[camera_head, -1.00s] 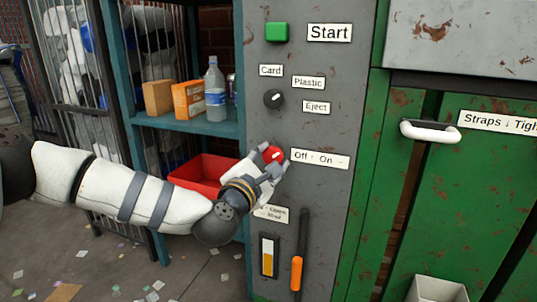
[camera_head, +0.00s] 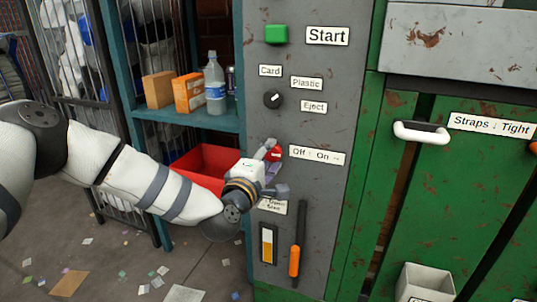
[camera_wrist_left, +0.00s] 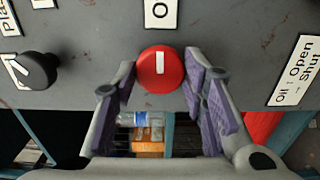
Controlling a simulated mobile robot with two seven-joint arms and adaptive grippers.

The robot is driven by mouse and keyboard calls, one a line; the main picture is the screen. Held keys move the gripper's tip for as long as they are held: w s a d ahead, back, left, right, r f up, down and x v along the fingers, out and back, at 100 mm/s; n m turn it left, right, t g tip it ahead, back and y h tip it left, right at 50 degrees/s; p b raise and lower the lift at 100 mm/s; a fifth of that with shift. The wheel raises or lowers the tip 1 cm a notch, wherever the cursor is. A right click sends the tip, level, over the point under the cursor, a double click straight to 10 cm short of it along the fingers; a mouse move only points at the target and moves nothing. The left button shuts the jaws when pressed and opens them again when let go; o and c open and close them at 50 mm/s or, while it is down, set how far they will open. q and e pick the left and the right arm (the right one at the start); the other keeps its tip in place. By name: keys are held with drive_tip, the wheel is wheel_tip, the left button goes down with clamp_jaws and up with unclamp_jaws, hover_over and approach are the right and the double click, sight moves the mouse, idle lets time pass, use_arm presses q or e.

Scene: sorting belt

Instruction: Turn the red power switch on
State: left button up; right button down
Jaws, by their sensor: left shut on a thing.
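The red power switch (camera_head: 276,155) is a round red knob on the grey panel, left of the "Off / On" label (camera_head: 317,155). My left gripper (camera_head: 272,168) is at the switch and partly covers it in the head view. In the left wrist view the red knob (camera_wrist_left: 160,66) sits between the two purple-padded fingers of the left gripper (camera_wrist_left: 160,90), which is shut on it. A short white mark on the knob stands upright in that view. In the head view the mark cannot be made out. My right gripper is not in view.
A green Start button (camera_head: 276,34) and black selector knob (camera_head: 273,99) are above. An orange-handled lever (camera_head: 296,255) and yellow gauge (camera_head: 267,244) are below. Left is a shelf (camera_head: 190,126) with boxes and a bottle, above a red bin (camera_head: 214,160).

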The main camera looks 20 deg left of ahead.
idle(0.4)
use_arm(q)
drive_tip(key=o, duration=1.2)
drive_tip(key=shift+s, duration=0.1)
drive_tip(key=s, duration=1.2)
drive_tip(key=shift+a, duration=0.25)
drive_tip(key=shift+w, duration=0.1)
